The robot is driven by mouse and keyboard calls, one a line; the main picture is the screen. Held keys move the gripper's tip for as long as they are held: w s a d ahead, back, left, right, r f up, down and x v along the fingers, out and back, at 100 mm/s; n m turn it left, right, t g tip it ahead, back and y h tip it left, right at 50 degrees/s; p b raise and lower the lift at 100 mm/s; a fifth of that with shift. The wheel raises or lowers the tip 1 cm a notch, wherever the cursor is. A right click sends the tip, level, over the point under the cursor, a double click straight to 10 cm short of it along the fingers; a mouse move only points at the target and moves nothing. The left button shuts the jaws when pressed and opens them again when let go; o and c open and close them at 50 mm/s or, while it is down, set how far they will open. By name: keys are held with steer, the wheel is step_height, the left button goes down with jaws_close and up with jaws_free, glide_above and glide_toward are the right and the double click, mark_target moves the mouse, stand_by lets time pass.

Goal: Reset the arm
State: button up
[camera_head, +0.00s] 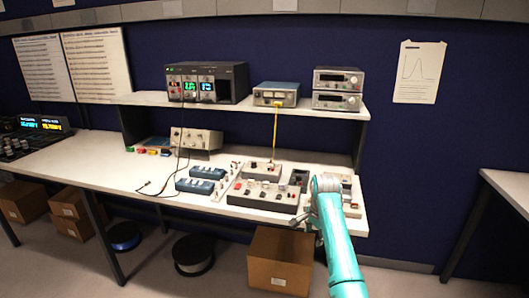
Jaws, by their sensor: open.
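My arm, teal with a pale grey wrist, reaches up from the lower right over the right end of the white workbench (120,174). My gripper (299,222) shows as a small dark shape to the left of the wrist, by the front edge of the bench. It is open, and I see nothing between its fingers. It is close to a grey control box (262,201) with knobs and a red button, but I cannot tell whether they touch. My wrist hides part of a pale panel (346,190) behind it.
A shelf (200,101) above the bench holds a dark instrument rack (207,82), a blue-grey meter (276,94) and two stacked units (338,88). A yellow cable (275,130) hangs to the bench. A cardboard box (281,262) stands below. Another table (510,187) is at right.

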steer(key=s+f+n+t, duration=0.1)
steer(key=s+f, duration=0.3)
steer(key=f, duration=0.3)
steer(key=s+a+f+n+t, duration=0.1)
steer(key=s+f, duration=0.3)
steer(key=f, duration=0.3)
steer(key=s+f+n+t, duration=0.1)
steer(key=s+f, duration=0.2)
steer(key=f, duration=0.4)
steer(key=s+a+f+n+t, duration=0.15)
steer(key=s+f, duration=0.25)
steer(key=s, duration=0.7)
steer(key=s+f+n+t, duration=0.2)
steer(key=s+f, duration=0.2)
steer(key=s, duration=0.6)
steer(key=s+r+n+t, duration=0.2)
steer(key=s+r, duration=0.2)
steer(key=s, duration=0.7)
steer(key=s+r+n+t, duration=0.1)
steer(key=s+r, duration=0.3)
steer(key=s, duration=0.6)
steer(key=s+r+n+t, duration=0.1)
steer(key=s+r+n, duration=0.1)
steer(key=s+r, duration=0.5)
steer(key=s+a+r+n+t, duration=0.1)
steer(key=s+r+t, duration=0.1)
steer(key=s+r, duration=0.5)
step_height(320, 180, up, 6)
steer(key=shift+r+n, duration=0.25)
steer(key=shift+n, duration=0.1)
